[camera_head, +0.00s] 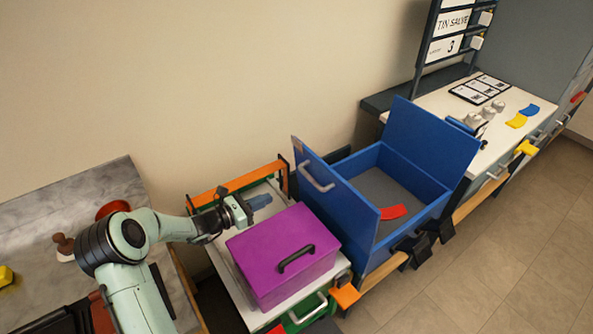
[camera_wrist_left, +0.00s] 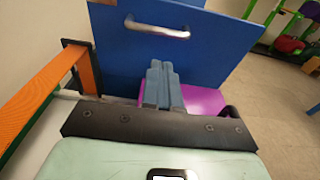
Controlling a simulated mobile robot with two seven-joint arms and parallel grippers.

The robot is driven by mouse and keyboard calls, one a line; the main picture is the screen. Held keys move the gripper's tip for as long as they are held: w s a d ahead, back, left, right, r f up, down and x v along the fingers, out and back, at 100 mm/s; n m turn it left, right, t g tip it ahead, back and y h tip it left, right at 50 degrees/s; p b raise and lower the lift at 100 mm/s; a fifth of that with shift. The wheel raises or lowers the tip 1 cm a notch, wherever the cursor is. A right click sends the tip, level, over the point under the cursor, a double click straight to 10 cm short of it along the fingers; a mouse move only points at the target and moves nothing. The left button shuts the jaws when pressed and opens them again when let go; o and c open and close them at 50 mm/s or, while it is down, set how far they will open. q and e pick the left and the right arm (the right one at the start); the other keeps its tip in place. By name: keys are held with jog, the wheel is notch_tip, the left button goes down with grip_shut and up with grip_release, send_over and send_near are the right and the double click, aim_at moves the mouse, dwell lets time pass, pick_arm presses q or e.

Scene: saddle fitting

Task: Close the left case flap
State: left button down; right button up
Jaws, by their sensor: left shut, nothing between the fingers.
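The blue case (camera_head: 385,150) stands right of the purple box, open, with a grey floor and a red curved piece (camera_head: 393,212) inside. Its left flap (camera_head: 343,208) stands up, with a silver handle (camera_head: 316,180) on its outer face; its right flap (camera_head: 432,137) also stands up. In the left wrist view the left flap (camera_wrist_left: 215,50) and its handle (camera_wrist_left: 155,28) are ahead of the fingers. My left gripper (camera_head: 262,200) is shut and empty, left of the flap, apart from it in the head view. The fingers also show in the left wrist view (camera_wrist_left: 162,82). My right gripper is not seen.
The purple box (camera_head: 268,245) with a black handle sits just in front of my left gripper. An orange bar (camera_head: 235,182) runs behind the gripper. A white table (camera_head: 460,98) with blue and yellow curved pieces stands beyond the case. A marble counter (camera_head: 85,205) is at left.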

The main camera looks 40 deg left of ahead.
aim_at(309, 179)
pick_arm(q)
jog(key=x, duration=0.6)
jog(key=p+x, duration=0.1)
jog(key=x, duration=0.6)
jog(key=shift+w+a+r, duration=0.1)
jog(key=shift+w+a, duration=0.05)
jog(key=shift+a, duration=0.05)
jog(key=shift+w+d, duration=0.15)
jog(key=shift+w, duration=0.4)
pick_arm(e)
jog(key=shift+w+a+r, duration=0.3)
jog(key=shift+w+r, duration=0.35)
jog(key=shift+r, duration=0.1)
